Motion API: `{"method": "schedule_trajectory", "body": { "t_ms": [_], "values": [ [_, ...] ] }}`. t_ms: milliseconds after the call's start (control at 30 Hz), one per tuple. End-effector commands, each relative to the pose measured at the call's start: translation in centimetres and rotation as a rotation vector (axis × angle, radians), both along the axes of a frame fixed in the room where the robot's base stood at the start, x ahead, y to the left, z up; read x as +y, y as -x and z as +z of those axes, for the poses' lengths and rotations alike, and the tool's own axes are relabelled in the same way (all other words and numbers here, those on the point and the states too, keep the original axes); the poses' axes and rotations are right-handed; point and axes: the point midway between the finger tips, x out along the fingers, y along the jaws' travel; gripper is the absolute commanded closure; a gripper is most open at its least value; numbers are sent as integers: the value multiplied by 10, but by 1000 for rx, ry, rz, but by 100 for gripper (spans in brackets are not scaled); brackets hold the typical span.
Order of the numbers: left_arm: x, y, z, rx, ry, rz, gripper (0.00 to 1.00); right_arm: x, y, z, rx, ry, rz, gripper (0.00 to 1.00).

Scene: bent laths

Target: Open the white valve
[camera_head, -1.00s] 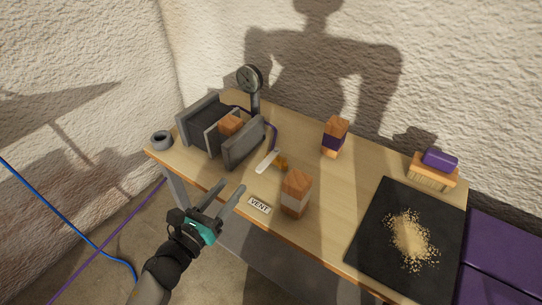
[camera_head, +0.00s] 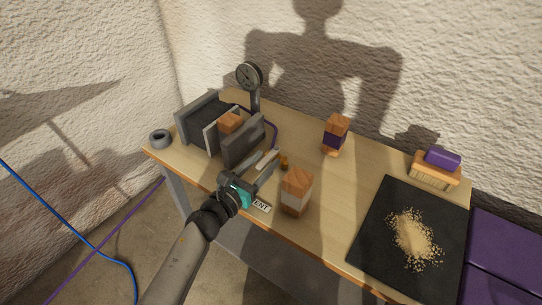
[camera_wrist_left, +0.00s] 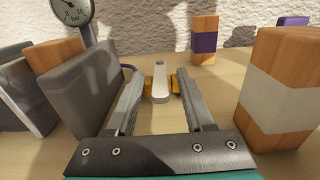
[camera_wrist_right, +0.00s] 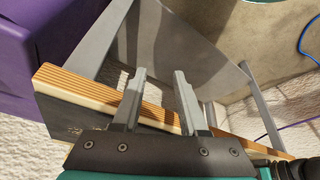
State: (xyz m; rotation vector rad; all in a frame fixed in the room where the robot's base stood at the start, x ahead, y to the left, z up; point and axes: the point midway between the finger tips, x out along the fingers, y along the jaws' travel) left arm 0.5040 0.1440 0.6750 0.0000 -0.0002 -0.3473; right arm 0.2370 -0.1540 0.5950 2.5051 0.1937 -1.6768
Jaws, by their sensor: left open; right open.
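The white valve lever (camera_wrist_left: 160,84) sits on a brass body (camera_wrist_left: 174,84) on the table. It shows in the left wrist view between my open left fingers, with space on both sides. In the head view the lever (camera_head: 262,160) is partly hidden by my left gripper (camera_head: 262,171), whose fingers point at it from the front. A label reading VENT (camera_head: 262,205) lies in front, partly covered by the gripper. My right gripper (camera_wrist_right: 158,76) is open and empty beside the table edge in the right wrist view; it is outside the head view.
A grey clamp-like holder (camera_head: 243,143) with a wooden block stands left of the valve. A wood block with a white band (camera_head: 296,191) stands close on the right. A pressure gauge (camera_head: 249,76), a purple-banded block (camera_head: 335,134), a brush (camera_head: 436,168) and a black mat (camera_head: 372,235) are farther off.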

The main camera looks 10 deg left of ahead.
Motion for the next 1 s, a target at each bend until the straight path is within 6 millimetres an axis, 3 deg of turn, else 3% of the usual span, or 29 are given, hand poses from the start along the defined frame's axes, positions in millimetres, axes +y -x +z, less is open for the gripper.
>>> {"method": "schedule_trajectory", "body": {
  "t_ms": [300, 667, 1000],
  "values": [
    [-11, -30, 0, 0, 0, 0, 48, 0, 1, 13, -20, -3, -1, 57],
    [-12, -33, 0, 0, 0, 0, 48, 0, 1, 15, -23, -3, -1, 57],
    [-12, -32, 0, 0, 0, -1, 86, 0, 1, 15, -23, -3, -1, 57]
  ]
}}
